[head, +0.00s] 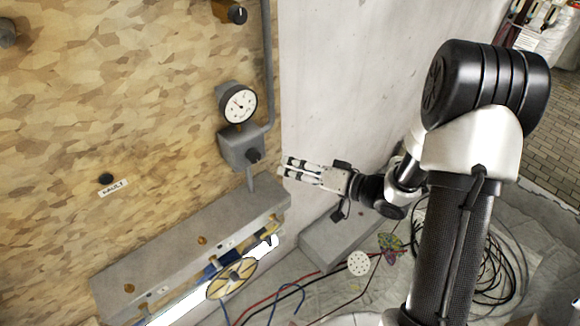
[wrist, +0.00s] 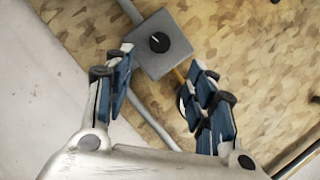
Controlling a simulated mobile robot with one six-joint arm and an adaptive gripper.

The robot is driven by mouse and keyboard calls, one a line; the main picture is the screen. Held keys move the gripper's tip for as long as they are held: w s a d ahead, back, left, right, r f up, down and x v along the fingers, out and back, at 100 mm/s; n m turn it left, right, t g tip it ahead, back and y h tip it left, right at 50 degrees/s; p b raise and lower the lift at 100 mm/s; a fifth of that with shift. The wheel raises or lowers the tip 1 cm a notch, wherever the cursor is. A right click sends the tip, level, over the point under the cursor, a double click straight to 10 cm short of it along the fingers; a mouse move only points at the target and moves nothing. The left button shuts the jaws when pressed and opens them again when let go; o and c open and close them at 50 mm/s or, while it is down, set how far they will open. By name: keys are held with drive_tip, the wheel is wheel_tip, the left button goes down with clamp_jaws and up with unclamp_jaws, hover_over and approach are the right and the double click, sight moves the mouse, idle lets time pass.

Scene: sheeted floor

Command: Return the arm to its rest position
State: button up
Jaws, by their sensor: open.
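My arm reaches in from the right of the head view, and my gripper (head: 284,170) points left, close to a grey switch box (head: 236,152) on the wooden wall. The box carries a black knob. In the wrist view my gripper (wrist: 158,92) has its blue-padded fingers spread apart with nothing between them. The switch box (wrist: 176,60) and its black knob (wrist: 159,42) show beyond the fingertips. I cannot tell whether any finger touches the box.
A round gauge (head: 238,104) sits above the switch box. A grey ledge (head: 190,240) runs below it with a yellowish wheel (head: 232,278). A grey block (head: 345,238) and loose cables (head: 490,260) lie on the floor. The pale wall (head: 340,80) is bare.

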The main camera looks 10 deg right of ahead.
idle(0.4)
drive_tip(key=w+d+t+h+b, duration=0.1)
drive_tip(key=w+d+h+b, duration=0.3)
drive_tip(key=d+h+b, duration=0.35)
drive_tip(key=s+d+r+h+b, duration=0.35)
drive_tip(key=s+d+h, duration=0.25)
drive_tip(key=s, duration=0.2)
drive_tip(key=s+a+f+g+b, duration=0.2)
drive_tip(key=s, duration=0.5)
drive_tip(key=s+a+f+g+y+b, duration=0.1)
drive_tip(key=s+a+f+g+b, duration=0.1)
drive_tip(key=s, duration=0.6)
drive_tip(key=s+a+f+g+b, duration=0.2)
drive_tip(key=s+b, duration=0.1)
drive_tip(key=s, duration=0.4)
drive_tip(key=shift+s+a+f+y, duration=0.35)
